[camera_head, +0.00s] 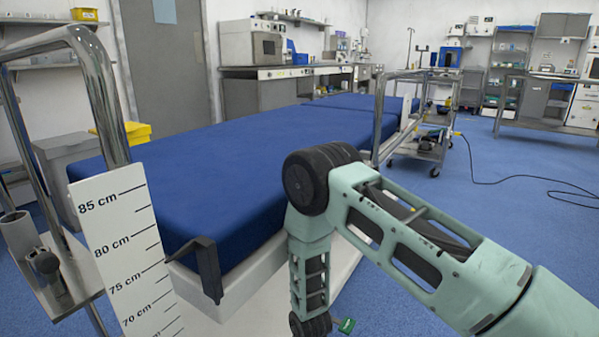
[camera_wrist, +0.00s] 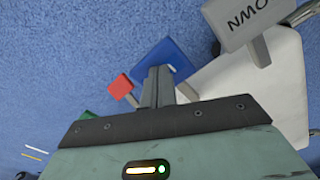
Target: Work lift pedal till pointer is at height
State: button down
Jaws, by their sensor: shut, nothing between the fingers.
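In the wrist view my gripper (camera_wrist: 160,75) is shut and empty. Its fingertips overlap a blue pedal (camera_wrist: 178,55); I cannot tell whether they touch it. A grey pedal (camera_wrist: 240,22) with upside-down lettering, apparently the end of "DOWN", is at upper right. A red pedal (camera_wrist: 121,87) is left of the fingers. A green pedal (camera_wrist: 88,117) is partly hidden; it also shows in the head view (camera_head: 347,325). No lift label is visible. In the head view the black pointer (camera_head: 207,270) sits at the table corner, its arm reaching the height scale (camera_head: 118,232) near 75 cm.
The blue-topped operating table (camera_head: 235,150) fills the middle. A metal rail frame (camera_head: 95,85) stands close at left. A metal cart (camera_head: 415,140) stands beyond the table, with a black cable on the floor. Blue floor (camera_head: 510,220) at right is mostly clear.

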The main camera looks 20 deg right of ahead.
jog(key=shift+s+d+r+p, duration=0.1)
jog(key=shift+r+p, duration=0.15)
jog(key=shift+p, duration=0.05)
jog(key=shift+r+p, duration=0.3)
notch_tip(320, 180, up, 6)
jog(key=p, duration=0.5)
jog(key=shift+r+p, duration=0.2)
jog(key=shift+p, duration=0.1)
